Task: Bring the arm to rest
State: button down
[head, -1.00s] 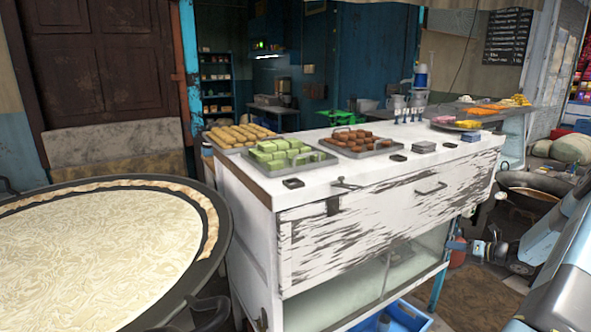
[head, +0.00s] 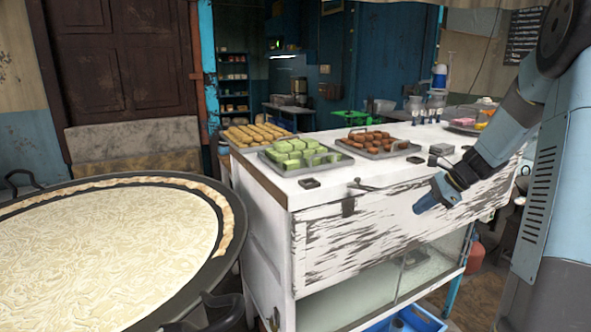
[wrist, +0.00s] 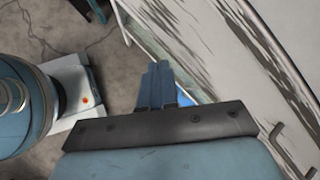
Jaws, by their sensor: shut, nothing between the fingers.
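My gripper (head: 419,207) is at the right in the head view, at the end of my blue-grey arm. It points down and left, in front of the worn white counter (head: 375,245). In the wrist view my gripper's blue fingers (wrist: 158,82) are closed together with nothing between them. The counter's scratched front (wrist: 225,65) lies to their right in that view. I cannot tell the exact gap between my gripper and the counter.
The counter carries a tray of green blocks (head: 275,163), a tray of brown pieces (head: 372,155) and a tray of yellow rolls (head: 238,146). A big round pan (head: 238,246) of whitish liquid stands at the left. A blue crate (head: 428,318) sits low below the counter.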

jog(key=s+a+r+n+h, duration=0.2)
jog(key=s+a+r+n, duration=0.3)
jog(key=s+a+r, duration=0.15)
jog(key=s+a+r+n+h, duration=0.1)
jog(key=s+n, duration=0.3)
jog(key=s, duration=0.4)
jog(key=s+a+r+n+t+h, duration=0.1)
jog(key=s+a+r+n+h, duration=0.1)
jog(key=s+n, duration=0.3)
jog(key=s+a+r+n+t+h, duration=0.1)
jog(key=s+a+r+n+h, duration=0.1)
jog(key=s, duration=0.9)
jog(key=a+r+n, duration=0.1)
jog(key=n, duration=0.1)
jog(key=shift+s+r+n, duration=0.25)
jog(key=shift+s+n, duration=0.15)
jog(key=shift+s+a, duration=0.1)
jog(key=shift+a, duration=0.05)
